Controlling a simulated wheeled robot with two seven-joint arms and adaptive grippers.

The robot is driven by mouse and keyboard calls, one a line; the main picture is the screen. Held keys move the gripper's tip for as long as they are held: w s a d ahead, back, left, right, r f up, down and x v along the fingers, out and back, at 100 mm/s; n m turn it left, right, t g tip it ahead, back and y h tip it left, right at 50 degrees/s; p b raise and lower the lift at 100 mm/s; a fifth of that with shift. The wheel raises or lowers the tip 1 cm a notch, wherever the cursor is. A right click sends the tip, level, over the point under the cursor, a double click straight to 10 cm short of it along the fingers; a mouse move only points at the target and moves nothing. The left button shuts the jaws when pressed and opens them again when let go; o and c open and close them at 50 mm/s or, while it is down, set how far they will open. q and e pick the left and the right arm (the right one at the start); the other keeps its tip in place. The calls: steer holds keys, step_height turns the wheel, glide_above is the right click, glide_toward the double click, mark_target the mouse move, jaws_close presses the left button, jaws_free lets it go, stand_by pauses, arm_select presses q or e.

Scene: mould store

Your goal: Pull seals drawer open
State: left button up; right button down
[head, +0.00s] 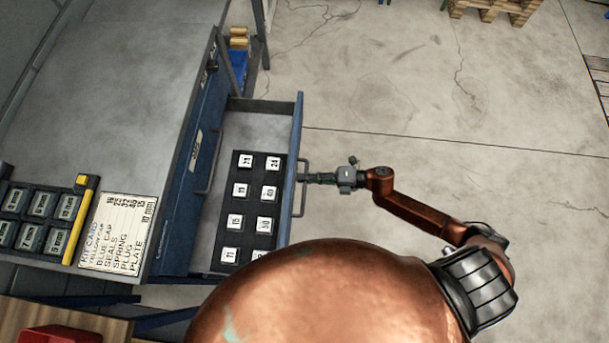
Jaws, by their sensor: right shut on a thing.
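A blue drawer (297,130) stands pulled out from the blue cabinet (165,235), its inside showing. A black insert (248,180) with several white numbered labels lies in it. On the drawer's front is a grey bar handle (303,208). My right gripper (312,178) is shut on this handle, with its arm reaching in from the right. No seals label shows on the open drawer's front, which faces away. My left gripper is not in view.
A closed drawer with its own handle (208,165) is beside the open one. On the cabinet top are a kit card (118,232) and a dark numbered tray (38,212). The concrete floor (420,100) right of the drawer is clear, with a pallet (495,8) far off.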

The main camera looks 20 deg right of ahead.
steer(key=c, duration=2.3)
jaws_free()
steer(key=shift+s+d, duration=0.1)
steer(key=shift+d, duration=0.05)
steer(key=v, duration=1.1)
steer(key=shift+s+d, duration=0.15)
steer(key=shift+d, duration=0.2)
steer(key=shift+f, duration=0.1)
